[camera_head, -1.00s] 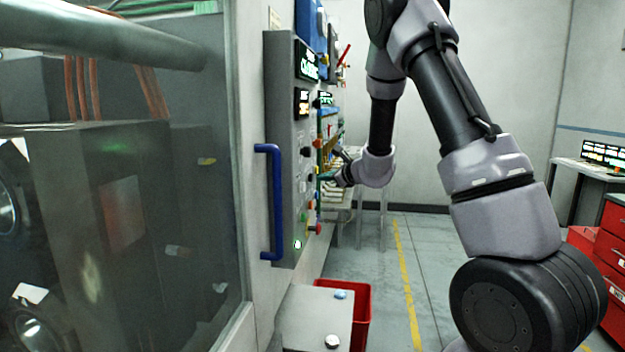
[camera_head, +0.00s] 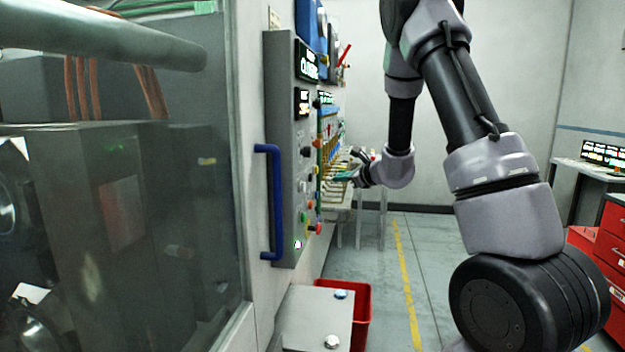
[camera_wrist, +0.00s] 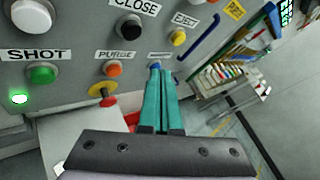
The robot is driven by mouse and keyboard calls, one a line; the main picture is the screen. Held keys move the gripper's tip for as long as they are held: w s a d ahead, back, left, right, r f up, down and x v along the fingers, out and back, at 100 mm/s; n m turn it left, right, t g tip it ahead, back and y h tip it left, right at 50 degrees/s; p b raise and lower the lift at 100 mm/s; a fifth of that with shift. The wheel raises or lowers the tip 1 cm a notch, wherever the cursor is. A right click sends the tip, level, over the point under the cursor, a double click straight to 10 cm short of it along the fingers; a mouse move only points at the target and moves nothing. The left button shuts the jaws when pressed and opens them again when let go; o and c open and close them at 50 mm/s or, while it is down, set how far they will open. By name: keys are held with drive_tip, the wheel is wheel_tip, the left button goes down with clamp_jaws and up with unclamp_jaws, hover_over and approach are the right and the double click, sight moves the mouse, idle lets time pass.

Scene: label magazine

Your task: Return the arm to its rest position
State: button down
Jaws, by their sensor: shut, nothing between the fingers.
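My arm reaches forward from the right side of the head view, and my gripper (camera_head: 345,176) is a little in front of the grey control panel (camera_head: 283,130). In the wrist view my gripper (camera_wrist: 156,68) shows two teal fingers closed together with nothing between them. Their tips appear close to the panel face (camera_wrist: 75,75), below the label "CLOSE"; I cannot tell whether they touch it. Around them are a green "SHOT" button (camera_wrist: 41,73), an orange "PURGE" button (camera_wrist: 112,68) and a yellow button (camera_wrist: 178,38) under "EJECT".
A blue door handle (camera_head: 271,200) stands out left of the panel. A grey box (camera_head: 312,318) and a red bin (camera_head: 360,310) are below it. A rack of coloured strips (camera_wrist: 222,75) is beyond the panel. Red drawers (camera_head: 608,255) stand right; the floor between is clear.

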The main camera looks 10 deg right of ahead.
idle(0.4)
drive_tip(key=s+a+r+n+g+y, duration=0.25)
drive_tip(key=s+r+n, duration=0.4)
drive_tip(key=s, duration=0.35)
drive_tip(key=s+a+r+n+g+y, duration=0.1)
drive_tip(key=s+a+r+n+g, duration=0.35)
drive_tip(key=s+r, duration=0.4)
drive_tip(key=s+d+n+h, duration=0.4)
drive_tip(key=s+d+n, duration=0.1)
drive_tip(key=s, duration=0.5)
drive_tip(key=s+d+n+t+h, duration=0.1)
drive_tip(key=s+d+n+h, duration=0.3)
drive_tip(key=s, duration=0.6)
drive_tip(key=shift+d+r+n, duration=0.2)
drive_tip(key=shift+d+n, duration=0.2)
drive_tip(key=shift+d, duration=0.65)
drive_tip(key=shift+a, duration=0.1)
